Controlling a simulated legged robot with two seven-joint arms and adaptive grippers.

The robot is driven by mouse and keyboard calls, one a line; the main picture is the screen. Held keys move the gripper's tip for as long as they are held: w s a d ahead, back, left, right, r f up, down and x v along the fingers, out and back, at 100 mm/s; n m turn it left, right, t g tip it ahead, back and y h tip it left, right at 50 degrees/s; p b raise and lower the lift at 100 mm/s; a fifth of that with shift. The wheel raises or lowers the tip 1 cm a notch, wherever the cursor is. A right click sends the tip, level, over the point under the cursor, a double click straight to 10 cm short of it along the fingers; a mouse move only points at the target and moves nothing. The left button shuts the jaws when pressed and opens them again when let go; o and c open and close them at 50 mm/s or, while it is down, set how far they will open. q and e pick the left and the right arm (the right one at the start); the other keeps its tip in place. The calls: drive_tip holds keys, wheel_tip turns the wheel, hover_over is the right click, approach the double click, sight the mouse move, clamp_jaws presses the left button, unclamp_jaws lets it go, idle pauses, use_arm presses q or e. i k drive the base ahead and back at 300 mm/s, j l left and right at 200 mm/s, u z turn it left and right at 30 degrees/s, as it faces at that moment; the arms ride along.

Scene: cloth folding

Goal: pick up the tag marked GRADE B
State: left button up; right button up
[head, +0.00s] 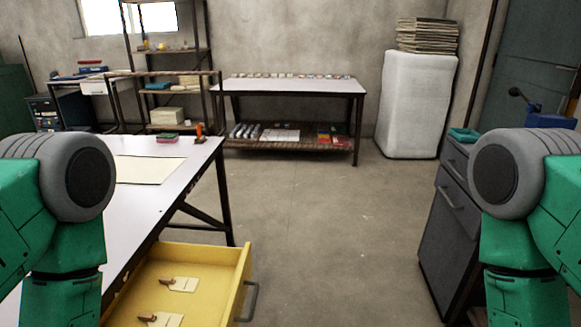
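Two pale tags lie in an open yellow drawer (246,277) at the bottom, left of centre. One tag (184,285) is farther back and the other tag (170,320) is nearer, partly cut off by the picture's lower edge. Each has a small brown piece at its left end. Any marking on them is too small to read, so I cannot tell which is GRADE B. Parts of my two green and grey arms show at the left and right edges. Neither gripper is in view.
A white-topped table (195,150) stands at left above the drawer, with a cream sheet (148,170) on it. A dark cabinet (447,225) stands at right. The floor (320,220) between them is clear. A back table (290,86) holds several small items.

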sight(180, 284)
drive_tip(key=i+u, duration=0.25)
drive_tip(key=u, duration=0.2)
drive_tip(key=i+l+u, duration=0.2)
drive_tip(key=u, duration=0.25)
drive_tip(key=i+l+u, duration=0.2)
drive_tip(key=u, duration=0.25)
